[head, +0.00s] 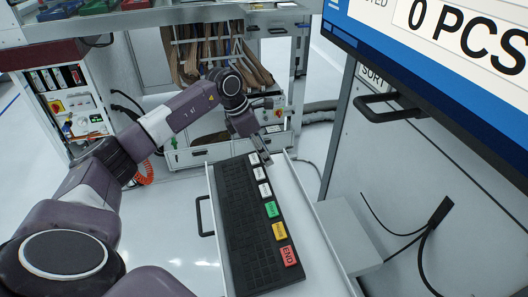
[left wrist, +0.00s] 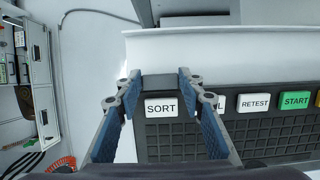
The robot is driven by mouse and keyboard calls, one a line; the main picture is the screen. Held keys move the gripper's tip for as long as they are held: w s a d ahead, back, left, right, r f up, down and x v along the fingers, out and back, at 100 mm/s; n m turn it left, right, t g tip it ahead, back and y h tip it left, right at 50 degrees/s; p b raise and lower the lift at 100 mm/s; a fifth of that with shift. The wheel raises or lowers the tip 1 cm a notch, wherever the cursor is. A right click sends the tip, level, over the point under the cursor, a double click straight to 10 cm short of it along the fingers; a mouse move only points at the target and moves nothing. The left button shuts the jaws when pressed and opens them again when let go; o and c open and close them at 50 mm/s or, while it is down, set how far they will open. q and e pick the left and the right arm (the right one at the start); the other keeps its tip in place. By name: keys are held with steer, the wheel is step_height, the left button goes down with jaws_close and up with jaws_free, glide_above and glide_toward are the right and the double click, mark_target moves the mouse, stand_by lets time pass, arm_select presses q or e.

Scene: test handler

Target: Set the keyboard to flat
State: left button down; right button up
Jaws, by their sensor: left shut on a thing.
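The black keyboard (head: 242,220) lies lengthwise in a white pull-out drawer (head: 316,222). It has a row of coloured and white keys along its right side, with a red END key (head: 289,256) at the near end. I cannot tell from these views whether it is flat or tilted. My left gripper (head: 264,157) is at the far end of the keyboard. In the left wrist view, its fingers (left wrist: 158,95) are closed on a dark part of the keyboard (left wrist: 260,128) beside the white SORT key (left wrist: 161,107). My right gripper is not in view.
A screen (head: 450,70) overhangs the right side, above a grey cabinet with a black handle (head: 385,108). A loose black cable (head: 430,225) hangs there. The drawer handle (head: 203,216) sticks out on the left. Dark hanging strips (head: 215,50) are behind my arm.

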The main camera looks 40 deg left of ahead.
arm_select(q)
steer(key=shift+w+d+f, duration=0.1)
steer(key=shift+d+f, duration=0.1)
steer(key=shift+w+d+f+g+y, duration=0.1)
steer(key=shift+f+g+y, duration=0.1)
steer(key=shift+f, duration=0.45)
steer(key=shift+w+d+f+g+y, duration=0.1)
steer(key=shift+f+g+y, duration=0.1)
steer(key=shift+f, duration=0.4)
steer(key=c, duration=1.7)
jaws_free()
steer(key=o, duration=0.4)
steer(key=shift+w+f, duration=0.1)
steer(key=shift+w, duration=0.05)
steer(key=shift+o, duration=0.2)
